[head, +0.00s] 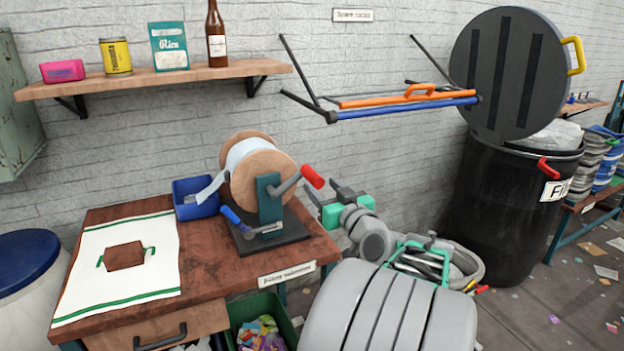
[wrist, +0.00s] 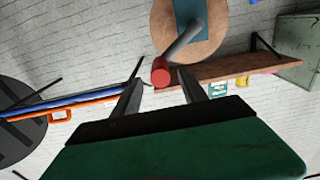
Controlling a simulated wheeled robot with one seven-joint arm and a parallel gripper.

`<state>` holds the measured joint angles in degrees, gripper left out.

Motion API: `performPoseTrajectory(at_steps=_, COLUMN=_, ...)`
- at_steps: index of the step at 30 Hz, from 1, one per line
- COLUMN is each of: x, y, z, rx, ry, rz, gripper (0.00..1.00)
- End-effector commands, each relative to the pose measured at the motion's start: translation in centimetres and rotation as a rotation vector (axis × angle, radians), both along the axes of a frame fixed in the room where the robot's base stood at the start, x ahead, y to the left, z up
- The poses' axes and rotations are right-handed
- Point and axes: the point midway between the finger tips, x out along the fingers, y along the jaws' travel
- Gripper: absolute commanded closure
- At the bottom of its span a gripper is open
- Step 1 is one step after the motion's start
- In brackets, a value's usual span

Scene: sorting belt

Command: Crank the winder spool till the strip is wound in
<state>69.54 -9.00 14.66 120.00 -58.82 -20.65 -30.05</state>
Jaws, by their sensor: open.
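The winder spool (head: 268,171) has wooden discs with a pale strip (head: 209,188) around its core, and the strip's loose end hangs into a blue bin (head: 187,211). A grey crank arm (head: 289,184) with a red handle (head: 312,176) points up and right from the hub. A blue-handled lever (head: 231,215) sits low on the stand. My gripper (head: 324,194) is open and empty, just right of the red handle. In the wrist view the red handle (wrist: 160,72) shows ahead, between the two fingertips; I cannot tell the exact distance.
The winder's dark base stands on a wooden bench (head: 215,255) with a white cloth (head: 130,290) at left. A wall shelf (head: 160,78) holds several goods. A wall rack with orange and blue bars (head: 405,103) and a black bin (head: 505,215) are at right.

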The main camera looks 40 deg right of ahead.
Motion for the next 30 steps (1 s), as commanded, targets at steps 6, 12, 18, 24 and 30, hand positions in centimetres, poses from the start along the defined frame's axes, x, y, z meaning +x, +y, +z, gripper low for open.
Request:
performPoseTrajectory(at_steps=6, x=4.1, y=-1.1, z=0.1, rx=0.003, ry=0.002, rz=0.003, gripper=0.5)
performPoseTrajectory(at_steps=12, x=5.4, y=-1.6, z=-0.1, rx=0.003, ry=0.002, rz=-0.001, gripper=0.5)
performPoseTrajectory(at_steps=18, x=5.3, y=-1.6, z=-0.1, rx=0.003, ry=0.003, rz=-0.001, gripper=0.51)
performPoseTrajectory(at_steps=24, x=5.3, y=-1.5, z=-0.1, rx=0.003, ry=0.003, rz=0.0, gripper=0.68)
performPoseTrajectory(at_steps=30, x=5.3, y=-1.5, z=-0.1, rx=0.003, ry=0.003, rz=0.0, gripper=0.84)
